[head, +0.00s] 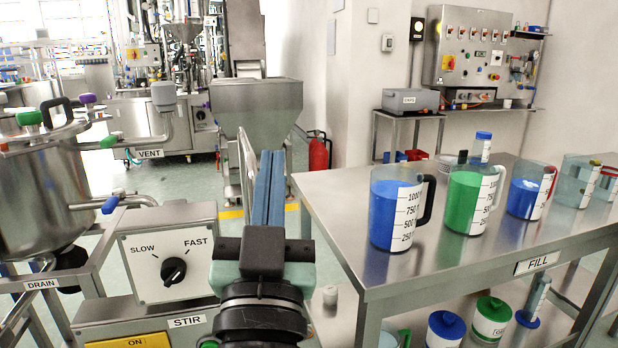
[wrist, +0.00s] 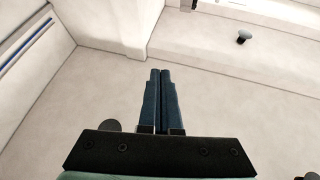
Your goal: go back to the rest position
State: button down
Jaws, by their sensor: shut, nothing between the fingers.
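My gripper (head: 268,188) shows in the middle of the head view, with its two long blue fingers pressed together and pointing up and away. It is shut and empty, in the free space between the stir control box on the left and the steel table on the right. In the wrist view my gripper (wrist: 160,100) also shows its fingers closed side by side, with only pale wall surfaces beyond them. The fingers touch nothing.
The stir box with its black dial (head: 173,271) and a steel vessel (head: 40,185) stand at left. The steel table (head: 345,235) at right holds a blue-filled jug (head: 393,215), a green-filled jug (head: 465,203) and several other vessels. A steel hopper (head: 255,105) stands behind my gripper.

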jog(key=s+d+r+t+p, duration=0.1)
jog(key=s+d+r+t, duration=0.1)
jog(key=s+r, duration=0.5)
jog(key=s+d+r+t, duration=0.2)
jog(key=s+r, duration=0.3)
jog(key=r, duration=0.4)
notch_tip(320, 180, up, 35)
jog(key=p, duration=3.5)
jog(key=shift+w+n+g+p, duration=0.3)
jog(key=shift+w+p, duration=0.1)
